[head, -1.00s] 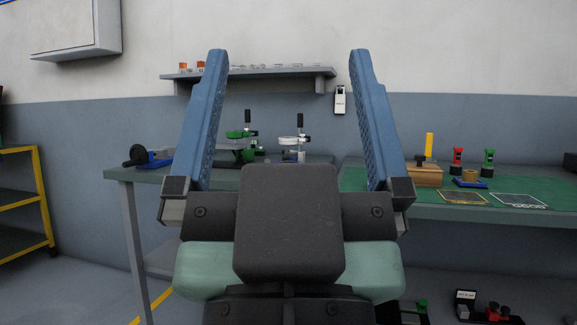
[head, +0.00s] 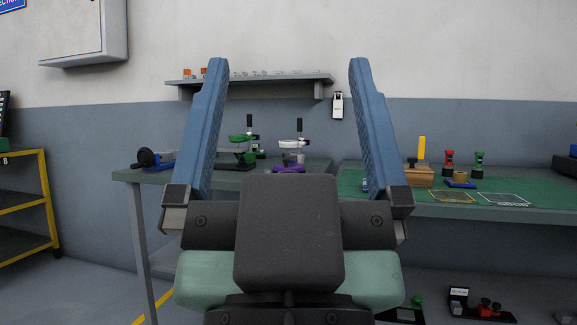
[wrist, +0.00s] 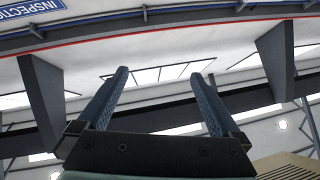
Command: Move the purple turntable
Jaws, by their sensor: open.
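The purple turntable (head: 288,170) shows as a small purple patch on the grey bench in the head view, just above my gripper's dark palm block. Its lower part is hidden behind that block. My gripper (head: 288,65) is raised in front of the camera with its two blue fingers wide apart and nothing between them. It is well short of the bench and apart from the turntable. In the wrist view my gripper (wrist: 162,75) points up at the ceiling and walls, and no turntable shows there.
A green device (head: 241,150) and a white-topped clamp (head: 291,146) stand behind the turntable. A blue-and-black tool (head: 153,159) lies at the bench's left end. The right bench has a green mat (head: 420,199), a wooden block (head: 419,177) and small red and green items. A yellow rack (head: 45,200) stands left.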

